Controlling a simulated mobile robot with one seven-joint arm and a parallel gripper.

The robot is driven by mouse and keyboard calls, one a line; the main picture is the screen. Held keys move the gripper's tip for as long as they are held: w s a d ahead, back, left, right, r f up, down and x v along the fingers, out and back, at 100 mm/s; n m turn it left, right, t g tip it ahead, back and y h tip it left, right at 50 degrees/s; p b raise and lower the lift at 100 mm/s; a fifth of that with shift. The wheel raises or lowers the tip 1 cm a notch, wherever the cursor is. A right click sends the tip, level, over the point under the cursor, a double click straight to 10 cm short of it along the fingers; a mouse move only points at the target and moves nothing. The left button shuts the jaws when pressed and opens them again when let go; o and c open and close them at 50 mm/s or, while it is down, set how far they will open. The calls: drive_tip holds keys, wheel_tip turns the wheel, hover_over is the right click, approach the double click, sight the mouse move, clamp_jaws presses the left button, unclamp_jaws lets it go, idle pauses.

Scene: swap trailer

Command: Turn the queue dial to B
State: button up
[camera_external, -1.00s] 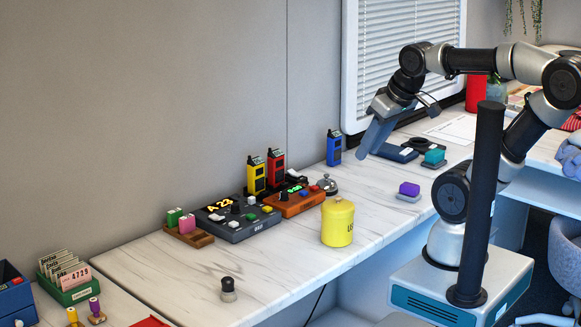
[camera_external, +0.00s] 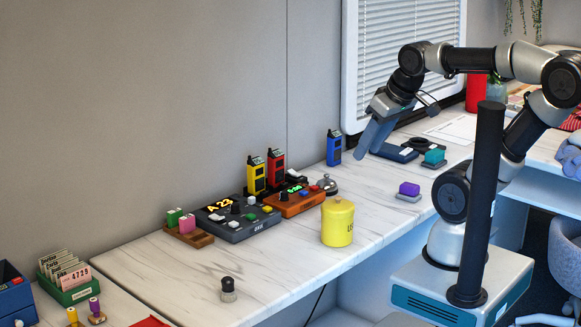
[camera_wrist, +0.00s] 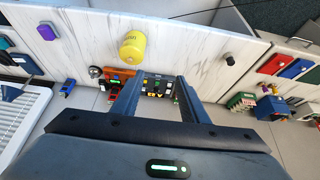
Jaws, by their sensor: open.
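The dark queue console (camera_external: 250,228) stands on the white counter near the wall, with a lit amber display (camera_external: 219,205) that appears to read A 23. A small black knob (camera_external: 236,208), which looks like the dial, stands beside the display; its pointer is too small to read. My gripper (camera_external: 368,148) is open and empty, raised above the counter to the right of the console and well apart from it. In the wrist view the console (camera_wrist: 158,84) shows far off between the open fingers.
An orange device (camera_external: 296,204), a silver bell (camera_external: 327,185) and red and yellow radios (camera_external: 256,175) crowd the console's right and back. A wooden tray (camera_external: 190,236) stands at its left. A yellow canister (camera_external: 338,226) stands in front to the right. The front left counter is clear around a black-topped stamp (camera_external: 228,290).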

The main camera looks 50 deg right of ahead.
drive_tip(key=w+r+n+p, duration=0.1)
drive_tip(key=w+r, duration=0.2)
drive_tip(key=w, duration=0.5)
drive_tip(key=n+g+y+p, duration=0.2)
drive_tip(key=n+p, duration=0.1)
hover_over(235, 204)
drive_tip(key=s+d, duration=0.3)
drive_tip(key=s, duration=0.4)
wheel_tip(235, 204, down, 13)
drive_tip(key=shift+t, duration=0.3)
drive_tip(key=x, duration=0.9)
drive_tip(key=b+x, duration=0.1)
drive_tip(key=x, duration=0.8)
drive_tip(key=shift+d+f, duration=0.1)
drive_tip(key=shift+d, duration=0.15)
clamp_jaws()
